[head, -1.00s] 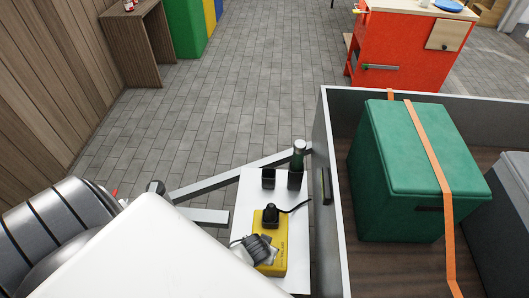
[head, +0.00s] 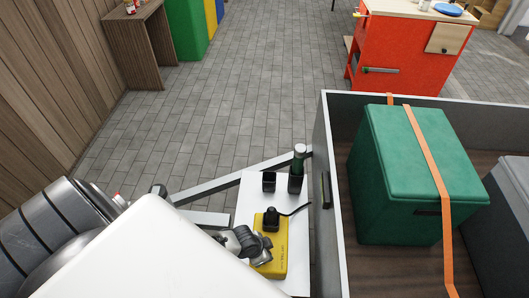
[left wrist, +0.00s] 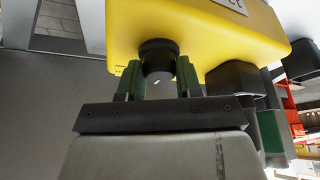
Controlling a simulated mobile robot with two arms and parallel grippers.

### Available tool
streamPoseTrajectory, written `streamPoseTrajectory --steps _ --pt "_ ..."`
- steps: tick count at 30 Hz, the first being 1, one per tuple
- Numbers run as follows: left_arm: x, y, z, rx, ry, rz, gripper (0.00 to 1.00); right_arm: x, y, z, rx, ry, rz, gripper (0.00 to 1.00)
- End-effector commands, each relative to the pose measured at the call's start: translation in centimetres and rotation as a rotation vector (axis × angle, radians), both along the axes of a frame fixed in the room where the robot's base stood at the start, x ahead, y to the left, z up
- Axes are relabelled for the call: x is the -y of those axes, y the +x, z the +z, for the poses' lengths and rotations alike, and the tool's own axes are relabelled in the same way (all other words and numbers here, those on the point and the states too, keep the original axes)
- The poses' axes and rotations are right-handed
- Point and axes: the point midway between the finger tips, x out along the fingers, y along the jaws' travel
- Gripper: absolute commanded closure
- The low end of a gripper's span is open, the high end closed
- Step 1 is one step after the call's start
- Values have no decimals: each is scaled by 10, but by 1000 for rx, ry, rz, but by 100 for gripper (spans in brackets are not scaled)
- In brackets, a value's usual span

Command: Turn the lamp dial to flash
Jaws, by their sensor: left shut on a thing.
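The lamp is a yellow box (head: 272,259) on a small white shelf, with a black part (head: 270,219) and a black cable on top. In the left wrist view the yellow body (left wrist: 215,40) fills the top, with a round black dial (left wrist: 157,58) bearing a small white mark. My left gripper (left wrist: 158,76) has its two green fingers on either side of the dial and is shut on it. In the head view this gripper (head: 244,243) is at the lamp's left side, partly hidden by my white arm link. The dial's setting cannot be read. My right gripper is out of view.
Two black holders (head: 269,181) stand behind the lamp on the white shelf (head: 246,205); one holds a dark green bottle-like item (head: 299,158). A grey-walled tray (head: 322,150) with a green box (head: 415,170) rises close on the right. Open floor lies beyond.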

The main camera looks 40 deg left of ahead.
Motion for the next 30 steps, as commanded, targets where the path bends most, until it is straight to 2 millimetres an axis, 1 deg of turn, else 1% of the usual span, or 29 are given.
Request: streamPoseTrajectory --steps 1,15,21,30 --pt "-2 1 -3 1 4 -48 89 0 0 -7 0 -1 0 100" --pt "-2 2 -5 1 3 -459 89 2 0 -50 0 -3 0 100" --pt "-2 2 -4 1 3 -576 89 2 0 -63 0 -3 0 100" --pt "-2 2 -1 0 1 -662 89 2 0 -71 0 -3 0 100"
